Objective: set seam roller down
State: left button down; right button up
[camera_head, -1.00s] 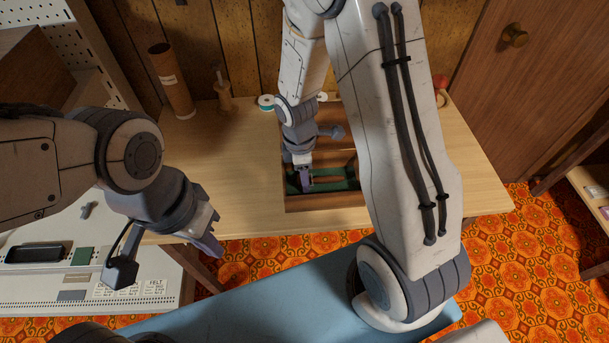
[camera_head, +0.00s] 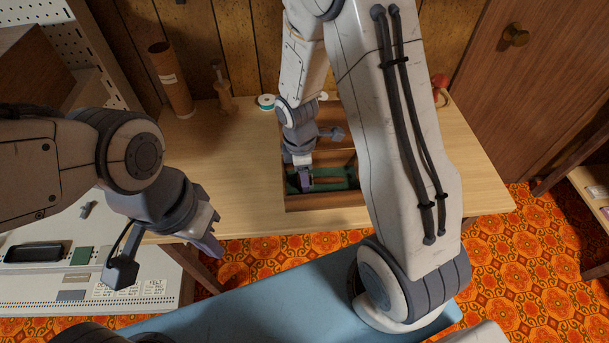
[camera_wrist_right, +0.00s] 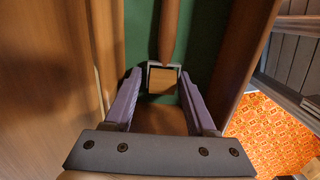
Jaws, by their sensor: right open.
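The seam roller lies in the open wooden box (camera_head: 330,203), on its green lining. In the right wrist view its wooden handle (camera_wrist_right: 169,30) points away from me, and its wooden roller (camera_wrist_right: 163,80) sits in a metal fork. My right gripper (camera_wrist_right: 160,88) is open, with one finger on each side of the roller end and a gap on both sides. In the head view my right gripper (camera_head: 305,182) reaches down into the box, and the handle shows just right of it. My left gripper (camera_head: 208,238) is empty in front of the table; its finger gap is not clear.
The box stands on a light wooden table (camera_head: 230,170). A brown tube (camera_head: 173,80), a wooden spool stand (camera_head: 223,95) and a teal-and-white spool (camera_head: 265,102) stand at the back. The box walls are close around my right gripper. The table left of the box is clear.

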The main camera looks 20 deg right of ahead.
jog(key=shift+s+f, duration=0.3)
jog(key=shift+s, duration=0.15)
notch_tip(320, 180, up, 13)
jog(key=p, duration=0.2)
jog(key=s+a+r+m+y, duration=0.1)
jog(key=s+a+r+m, duration=0.2)
jog(key=s+a, duration=0.3)
jog(key=s+a+r+m, duration=0.4)
jog(key=s+a, duration=0.2)
jog(key=s, duration=0.5)
jog(key=shift+s+a+m+y, duration=0.3)
jog(key=shift+y, duration=0.1)
jog(key=shift+r+p, duration=0.25)
jog(key=shift+p, duration=0.05)
